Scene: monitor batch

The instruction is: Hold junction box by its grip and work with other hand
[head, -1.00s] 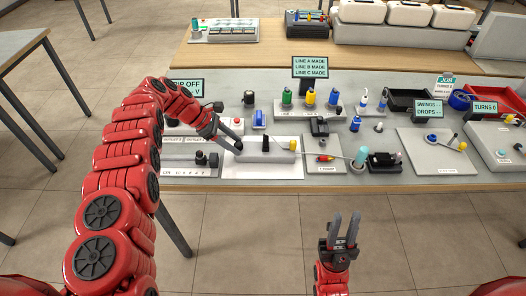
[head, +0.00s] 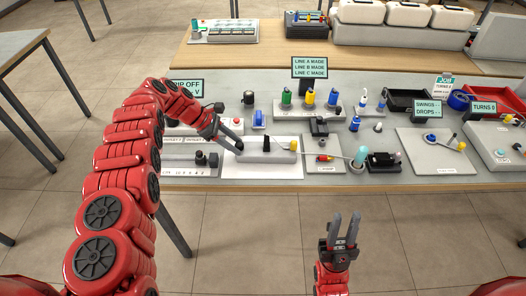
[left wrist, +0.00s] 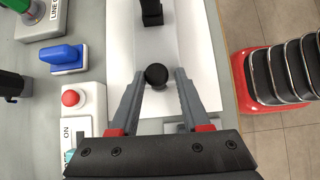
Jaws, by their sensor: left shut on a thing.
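The junction box appears to be the low pale grey box (head: 280,157) on a white sheet at the front of the bench. It has an upright black lever (head: 266,143) on top and a yellow knob (head: 294,145) at its right end. My left gripper (head: 236,143) is at the box's left end. In the left wrist view its fingers are closed around a round black grip (left wrist: 156,75), with the black lever (left wrist: 152,12) beyond it. My right gripper (head: 344,222) is empty, its fingers apart, in front of the bench and below its edge.
A plate with a red and yellow part (head: 325,157) lies right of the box, then a teal-topped holder (head: 360,157) with a thin rod. A red button (left wrist: 71,98) and a blue block (left wrist: 66,58) are near my left gripper. The floor before the bench is clear.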

